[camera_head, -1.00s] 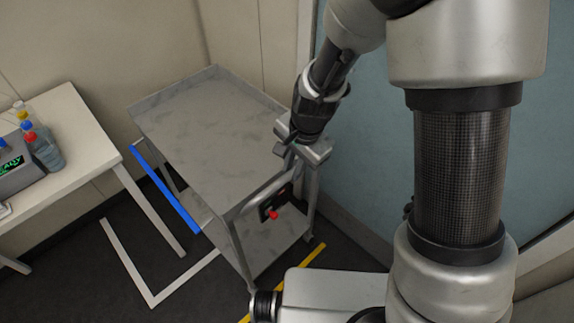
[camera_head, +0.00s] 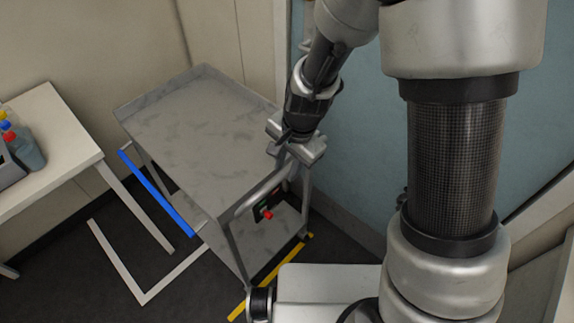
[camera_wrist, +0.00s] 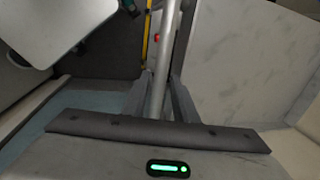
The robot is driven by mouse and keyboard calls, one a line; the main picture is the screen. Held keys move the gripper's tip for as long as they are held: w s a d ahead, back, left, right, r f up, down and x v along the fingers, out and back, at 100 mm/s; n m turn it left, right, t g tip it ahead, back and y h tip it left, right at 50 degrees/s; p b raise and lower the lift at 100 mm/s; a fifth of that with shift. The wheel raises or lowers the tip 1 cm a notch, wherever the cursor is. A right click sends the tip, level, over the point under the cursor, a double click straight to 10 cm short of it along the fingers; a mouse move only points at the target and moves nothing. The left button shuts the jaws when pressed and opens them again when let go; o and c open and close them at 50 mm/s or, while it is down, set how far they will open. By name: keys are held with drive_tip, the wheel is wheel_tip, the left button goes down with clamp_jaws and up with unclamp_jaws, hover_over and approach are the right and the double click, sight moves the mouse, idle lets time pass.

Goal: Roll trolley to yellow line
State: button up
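The grey trolley (camera_head: 195,120) stands left of centre in the head view, with a flat empty top and a lower shelf. Its tubular handle (camera_head: 262,192) is at the near end and shows as a pale bar in the wrist view (camera_wrist: 163,60). My gripper (camera_head: 290,150) is at the handle's right part; in the wrist view the bar runs between the two fingers (camera_wrist: 158,100), which appear shut on it. The yellow line (camera_head: 287,261) lies on the dark floor at the trolley's near end, close to its near feet. My base hides part of the line.
A white table (camera_head: 60,150) with bottles (camera_head: 25,148) stands at the left. A wall is behind the trolley, and a blue-grey panel (camera_head: 360,150) is at the right.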

drive_tip(key=shift+o, duration=0.8)
drive_tip(key=shift+r, duration=0.3)
wheel_tip(320, 180, up, 17)
drive_tip(key=s+d+p, duration=0.2)
drive_tip(key=shift+d+f, duration=0.2)
drive_tip(key=shift+d, duration=0.1)
